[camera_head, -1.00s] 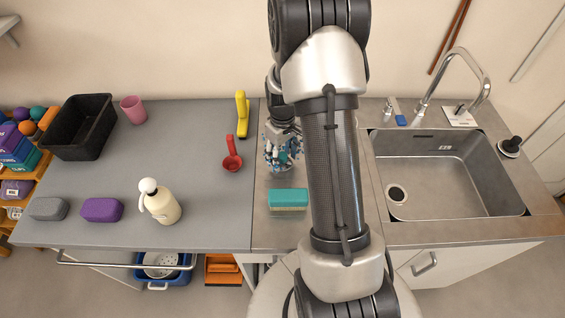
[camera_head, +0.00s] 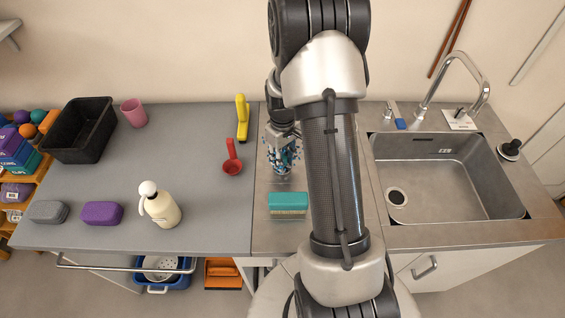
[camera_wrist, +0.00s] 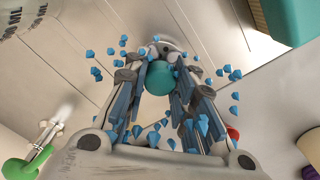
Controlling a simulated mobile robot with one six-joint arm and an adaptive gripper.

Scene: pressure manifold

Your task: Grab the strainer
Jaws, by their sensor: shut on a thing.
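My gripper (camera_head: 282,162) is low over the steel counter strip left of the sink, partly hidden by my arm. In the wrist view, the fingers (camera_wrist: 160,90) are closed in on a round teal knob. I take this knob for the top of the strainer (camera_wrist: 160,78); a greyish metal rim shows just beyond it. The strainer's body is mostly hidden by the fingers. Small blue pieces show all around the fingers. In the head view the held thing is too small and covered to make out, and I cannot tell whether it touches the counter.
A teal sponge (camera_head: 288,205) lies just in front of my gripper. A soap bottle (camera_head: 160,204) stands farther left. The empty sink (camera_head: 445,180) is to the right.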

